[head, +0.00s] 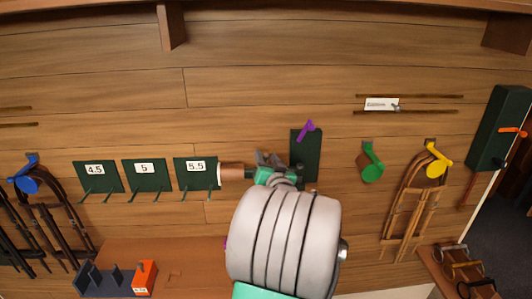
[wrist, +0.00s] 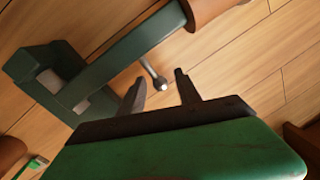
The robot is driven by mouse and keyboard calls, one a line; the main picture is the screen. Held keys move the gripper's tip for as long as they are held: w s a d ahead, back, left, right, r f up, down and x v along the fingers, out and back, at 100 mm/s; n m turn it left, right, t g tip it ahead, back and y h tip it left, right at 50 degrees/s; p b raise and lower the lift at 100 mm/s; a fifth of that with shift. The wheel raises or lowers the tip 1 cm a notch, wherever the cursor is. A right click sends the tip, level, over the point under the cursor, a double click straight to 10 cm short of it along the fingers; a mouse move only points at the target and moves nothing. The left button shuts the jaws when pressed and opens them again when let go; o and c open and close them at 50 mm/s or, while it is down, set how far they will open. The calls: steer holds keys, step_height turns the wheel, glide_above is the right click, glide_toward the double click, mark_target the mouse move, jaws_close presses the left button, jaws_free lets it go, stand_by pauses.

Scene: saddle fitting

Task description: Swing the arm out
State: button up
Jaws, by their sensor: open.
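A dark green wall arm (wrist: 120,48) runs from a blocky green bracket (wrist: 38,75) to a brown rounded end (wrist: 207,12) in the wrist view. In the head view its brown end (head: 231,172) points left along the wall, and a dark green plate (head: 312,163) shows to the right. A small pale-tipped knob (wrist: 160,82) sticks out below the arm. My gripper (wrist: 160,80) is open and empty, its fingertips on either side of the knob in the picture. I cannot tell whether they reach around it. In the head view my gripper (head: 266,160) is partly hidden by my own wrist.
Green plates marked 4.5 (head: 95,183), 5 (head: 144,180) and 5.5 (head: 190,180), with pegs, hang to the left. A purple hook (head: 306,131) sits above the plate. An orange box (head: 144,278) stands below left.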

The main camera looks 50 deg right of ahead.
steer(key=shift+w+d, duration=0.25)
steer(key=shift+w, duration=0.1)
steer(key=shift+c, duration=0.2)
jaws_close()
steer(key=shift+s, duration=0.1)
stand_by(0.9)
